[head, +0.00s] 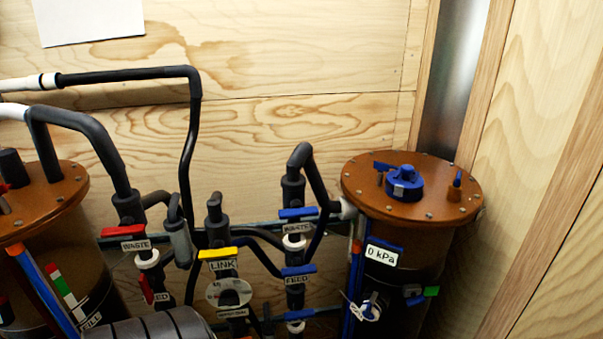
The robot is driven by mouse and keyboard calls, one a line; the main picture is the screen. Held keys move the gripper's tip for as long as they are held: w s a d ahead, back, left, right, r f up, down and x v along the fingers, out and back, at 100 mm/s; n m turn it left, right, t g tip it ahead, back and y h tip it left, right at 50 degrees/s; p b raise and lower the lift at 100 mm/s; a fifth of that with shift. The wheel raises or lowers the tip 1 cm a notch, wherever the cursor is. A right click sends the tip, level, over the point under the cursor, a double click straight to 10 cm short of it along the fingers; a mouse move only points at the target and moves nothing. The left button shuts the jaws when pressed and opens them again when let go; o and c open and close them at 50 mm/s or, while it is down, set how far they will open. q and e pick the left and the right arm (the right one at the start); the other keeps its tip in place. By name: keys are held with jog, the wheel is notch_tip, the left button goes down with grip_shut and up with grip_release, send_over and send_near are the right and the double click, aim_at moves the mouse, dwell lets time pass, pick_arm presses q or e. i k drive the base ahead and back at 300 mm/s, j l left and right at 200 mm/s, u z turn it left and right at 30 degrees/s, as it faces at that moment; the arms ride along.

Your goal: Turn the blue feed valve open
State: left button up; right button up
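The blue feed valve handle (298,271) sits on a dark vertical pipe right of the middle, just above a white FEED label (297,281). The handle lies roughly level, across the pipe. Another blue handle (298,212) is above it on the same pipe, over a WASTE label (297,228). A third blue handle (298,315) is below, near the bottom edge. Neither of my grippers is in view.
Left are a yellow LINK handle (217,253), a red WASTE handle (123,230) and another tank (45,208). Dark pipes crowd between; a wooden wall (300,60) is behind.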

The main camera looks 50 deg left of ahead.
aim_at(296, 269)
jog(key=u, duration=1.65)
